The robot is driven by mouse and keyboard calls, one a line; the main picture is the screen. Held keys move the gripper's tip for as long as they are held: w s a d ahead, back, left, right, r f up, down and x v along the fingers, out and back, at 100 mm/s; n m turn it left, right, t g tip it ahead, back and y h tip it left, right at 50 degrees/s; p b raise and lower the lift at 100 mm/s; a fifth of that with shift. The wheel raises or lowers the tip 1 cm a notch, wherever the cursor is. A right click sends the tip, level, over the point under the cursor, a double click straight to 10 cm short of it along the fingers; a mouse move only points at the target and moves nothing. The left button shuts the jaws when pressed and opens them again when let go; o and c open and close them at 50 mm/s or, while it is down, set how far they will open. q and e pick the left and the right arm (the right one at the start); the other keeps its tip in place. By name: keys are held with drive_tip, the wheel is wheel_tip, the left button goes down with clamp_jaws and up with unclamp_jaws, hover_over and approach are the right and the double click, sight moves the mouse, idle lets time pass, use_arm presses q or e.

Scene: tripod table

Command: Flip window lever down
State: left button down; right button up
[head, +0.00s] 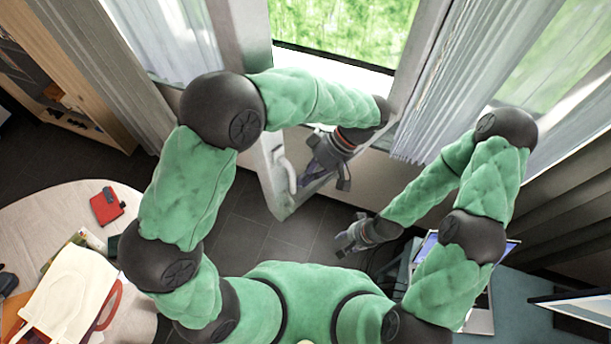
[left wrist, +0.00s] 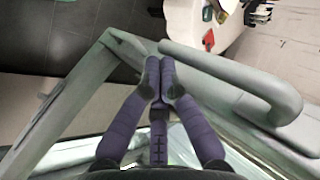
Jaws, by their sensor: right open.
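The window lever (head: 291,176) is a pale grey handle on the frame of a window sash that stands swung into the room. In the left wrist view the lever (left wrist: 225,75) runs as a thick bar from its base at the right toward the middle. My left gripper (head: 306,180) is beside the lever in the head view. In the left wrist view its purple fingertips (left wrist: 159,78) are together with nothing between them, close to the lever's free end; I cannot tell whether they touch it. My right gripper (head: 344,247) is open and empty, lower and apart from the lever.
A round table (head: 40,205) with a red item (head: 107,205) and a cream bag (head: 72,290) stands at the left. A desk with a laptop (head: 480,310) is at the lower right. Curtains (head: 445,95) hang beside the window opening. Dark tiled floor (head: 245,215) is clear below the sash.

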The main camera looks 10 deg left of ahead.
use_arm(q)
drive_tip(key=v, duration=1.1)
drive_tip(key=shift+w+d+r, duration=0.15)
drive_tip(key=shift+d+r, duration=0.05)
